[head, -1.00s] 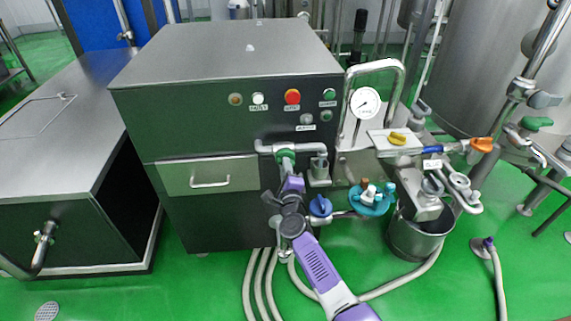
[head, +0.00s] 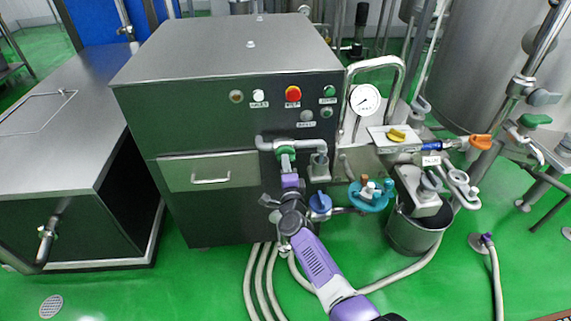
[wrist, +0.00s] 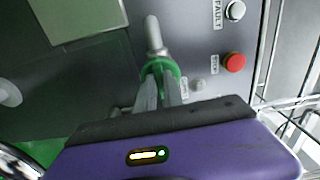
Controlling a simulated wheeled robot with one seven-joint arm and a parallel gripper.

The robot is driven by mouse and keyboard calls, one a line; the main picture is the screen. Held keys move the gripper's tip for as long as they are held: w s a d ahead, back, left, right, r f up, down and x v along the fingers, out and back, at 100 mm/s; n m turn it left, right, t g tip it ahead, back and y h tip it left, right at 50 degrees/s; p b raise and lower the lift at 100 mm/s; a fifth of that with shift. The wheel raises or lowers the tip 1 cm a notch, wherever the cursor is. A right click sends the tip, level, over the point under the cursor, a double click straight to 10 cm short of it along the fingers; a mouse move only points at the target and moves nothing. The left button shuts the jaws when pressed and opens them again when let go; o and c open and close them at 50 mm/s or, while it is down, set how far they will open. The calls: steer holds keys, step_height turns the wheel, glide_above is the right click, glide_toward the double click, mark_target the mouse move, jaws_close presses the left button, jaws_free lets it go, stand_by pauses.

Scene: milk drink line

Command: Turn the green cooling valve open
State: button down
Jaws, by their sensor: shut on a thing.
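The green valve (head: 286,152) sits on a grey pipe on the front of the dark steel cabinet, below the row of buttons. In the wrist view its green part (wrist: 160,67) shows as a ring-like shape at the end of the pipe. My gripper (head: 286,163) reaches up to it from below and is shut on it. In the wrist view the grey fingers of my gripper (wrist: 161,88) stand on both sides of the green part. The fingers hide some of the handle, so I cannot tell its exact turn angle.
A red button (head: 293,93) and other buttons are above the valve. A steel drawer (head: 208,172) is to the left. A blue knob (head: 320,203), a yellow handle (head: 397,135) and a steel bucket (head: 412,235) are to the right. Hoses (head: 262,280) lie on the floor below.

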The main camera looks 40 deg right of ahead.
steer(key=shift+f, duration=0.1)
steer(key=c, duration=1.5)
jaws_free()
steer(key=shift+o, duration=0.2)
steer(key=p+v, duration=0.2)
steer(key=v, duration=0.5)
steer(key=shift+s+a+p, duration=0.3)
steer(key=shift+p, duration=0.05)
